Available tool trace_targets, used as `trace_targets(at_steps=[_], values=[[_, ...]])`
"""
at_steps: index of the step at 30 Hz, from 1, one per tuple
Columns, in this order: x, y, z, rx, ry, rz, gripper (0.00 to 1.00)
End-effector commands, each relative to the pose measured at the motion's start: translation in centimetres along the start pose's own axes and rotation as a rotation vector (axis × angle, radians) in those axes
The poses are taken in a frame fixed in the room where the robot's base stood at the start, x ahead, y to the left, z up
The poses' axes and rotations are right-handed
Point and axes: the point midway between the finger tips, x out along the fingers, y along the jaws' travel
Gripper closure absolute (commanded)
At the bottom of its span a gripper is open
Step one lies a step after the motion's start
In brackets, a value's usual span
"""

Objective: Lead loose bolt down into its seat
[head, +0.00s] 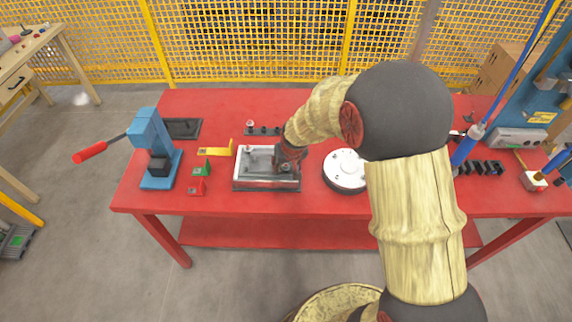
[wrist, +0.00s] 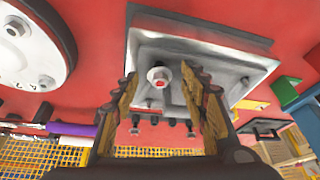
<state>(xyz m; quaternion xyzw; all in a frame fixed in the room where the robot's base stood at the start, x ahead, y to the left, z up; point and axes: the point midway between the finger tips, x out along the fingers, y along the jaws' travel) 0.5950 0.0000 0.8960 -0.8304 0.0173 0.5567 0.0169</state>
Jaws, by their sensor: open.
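A silver hex-headed bolt (wrist: 159,77) shows in the wrist view against the grey metal plate of the compressor pallet (wrist: 215,52). Its head faces my camera. I cannot tell how deep it sits. My gripper (wrist: 158,73) is open, with one finger on each side of the bolt and visible gaps between. In the head view the pallet (head: 266,186) lies on the red table, and my gripper (head: 288,158) is over its right part, hiding the bolt there.
A white round disc (head: 344,168) lies right of the pallet. A blue press (head: 150,140) with a red handle stands left. Small green (head: 201,168) and red (head: 197,187) blocks and a yellow bracket (head: 216,150) lie between. A dark rack (head: 263,131) is behind. The table's front strip is clear.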

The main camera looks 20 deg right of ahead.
Motion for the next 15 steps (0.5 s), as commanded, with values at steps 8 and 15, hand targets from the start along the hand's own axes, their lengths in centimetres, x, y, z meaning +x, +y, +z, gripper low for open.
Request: trace_targets(at_steps=[8, 15], values=[[-5.0, 0.0, -0.3, -0.001, 0.008, 0.000, 0.56], [-9.4, 0.0, -0.1, -0.001, 0.004, 0.000, 0.56]])
